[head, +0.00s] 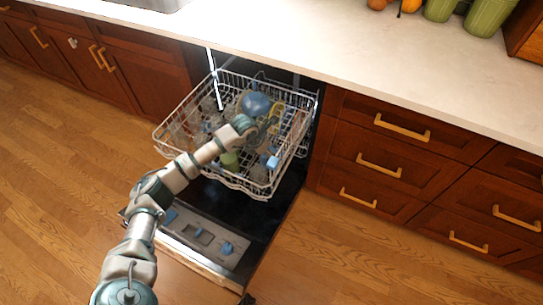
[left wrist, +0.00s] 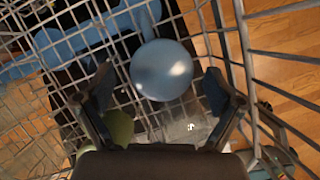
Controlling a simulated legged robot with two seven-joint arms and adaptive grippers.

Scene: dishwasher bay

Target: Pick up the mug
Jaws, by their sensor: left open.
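A blue rounded item (head: 255,104), which looks like an upturned mug, sits in the pulled-out dishwasher rack (head: 169,140). In the left wrist view the blue item (left wrist: 162,70) lies between and beyond my fingertips, with its smooth round side toward the camera. My left gripper (head: 268,130) is over the rack, close to the blue item. In the left wrist view the gripper (left wrist: 158,84) is open, one finger on each side, and holds nothing. My right gripper is in neither view.
A green item (head: 229,160) sits in the rack under my wrist; it also shows beside the left finger in the wrist view (left wrist: 118,128). Clear glassware and wire tines crowd the rack. The open dishwasher door (head: 205,238) lies below. The counter (head: 300,45) is mostly clear.

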